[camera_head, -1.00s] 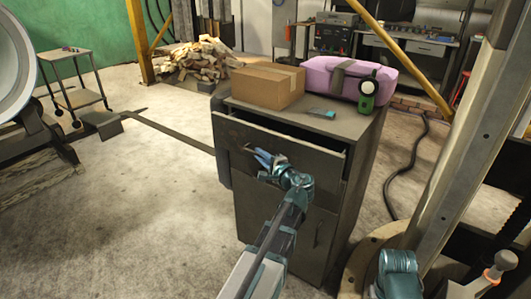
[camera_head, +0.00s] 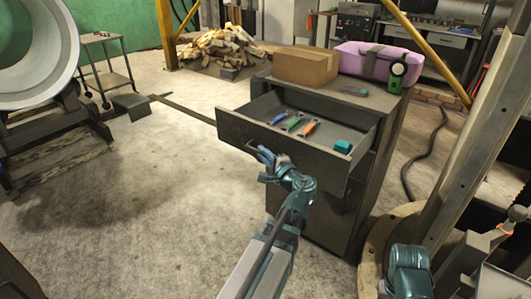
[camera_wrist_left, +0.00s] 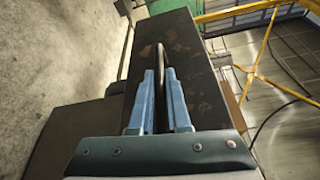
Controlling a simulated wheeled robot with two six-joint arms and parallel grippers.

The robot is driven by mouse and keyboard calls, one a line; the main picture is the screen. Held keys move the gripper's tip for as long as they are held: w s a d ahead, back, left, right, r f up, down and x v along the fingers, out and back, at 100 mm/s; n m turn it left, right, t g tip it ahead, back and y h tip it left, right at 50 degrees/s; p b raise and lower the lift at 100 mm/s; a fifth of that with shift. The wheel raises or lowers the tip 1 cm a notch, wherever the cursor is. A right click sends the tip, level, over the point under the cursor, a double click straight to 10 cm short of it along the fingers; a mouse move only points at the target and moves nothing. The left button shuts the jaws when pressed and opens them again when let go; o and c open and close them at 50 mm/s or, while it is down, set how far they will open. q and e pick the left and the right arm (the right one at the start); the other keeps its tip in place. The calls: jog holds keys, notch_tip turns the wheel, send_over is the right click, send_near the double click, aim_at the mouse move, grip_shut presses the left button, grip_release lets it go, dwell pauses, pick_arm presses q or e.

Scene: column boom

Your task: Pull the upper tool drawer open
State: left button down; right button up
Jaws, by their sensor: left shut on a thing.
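The upper tool drawer (camera_head: 280,147) of the dark cabinet (camera_head: 385,150) stands well open in the head view. Several tools with green and orange handles and a teal block (camera_head: 343,147) lie in it. My left gripper (camera_head: 272,158) is at the drawer's front, shut on its handle. In the left wrist view the blue fingers (camera_wrist_left: 160,95) close around the dark handle (camera_wrist_left: 161,60) in front of the drawer front (camera_wrist_left: 185,50). My right arm (camera_head: 405,272) shows at the bottom right; its gripper cannot be made out.
A metal post (camera_head: 470,150) stands at right.

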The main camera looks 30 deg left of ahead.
pick_arm(q)
jog(key=shift+s, duration=0.1)
pick_arm(e)
jog(key=shift+s, duration=0.1)
pick_arm(q)
jog(key=c, duration=0.9)
grip_release()
